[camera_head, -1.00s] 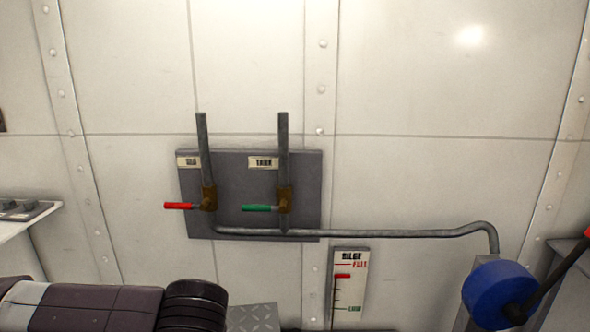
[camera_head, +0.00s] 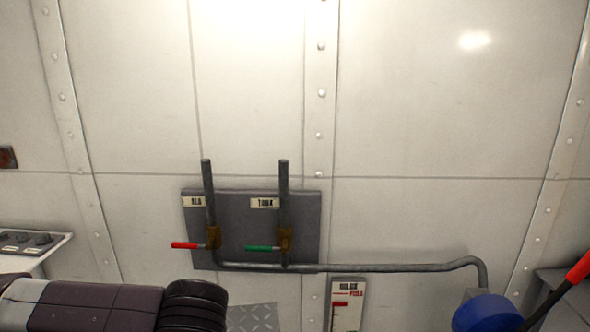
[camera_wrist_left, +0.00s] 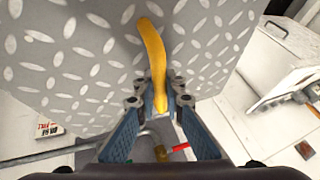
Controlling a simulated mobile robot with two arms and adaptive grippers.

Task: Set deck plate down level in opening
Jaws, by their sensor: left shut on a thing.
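The deck plate (camera_wrist_left: 90,60) is a grey sheet with a raised diamond tread and fills the upper part of the left wrist view. Its yellow handle (camera_wrist_left: 153,55) runs down between the fingers of my left gripper (camera_wrist_left: 160,102), which is shut on it. In the head view only a small corner of the plate (camera_head: 254,318) shows at the bottom edge, beside my left arm; the left gripper itself is hidden there. The opening is not visible in either view. My right gripper is not in view.
A grey wall board (camera_head: 262,222) carries pipes with a red lever (camera_head: 186,245) and a green lever (camera_head: 262,248). A bilge gauge (camera_head: 346,303) is below. A blue round part (camera_head: 487,313) with a red-ended bar stands lower right. A switch panel (camera_head: 30,241) is left.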

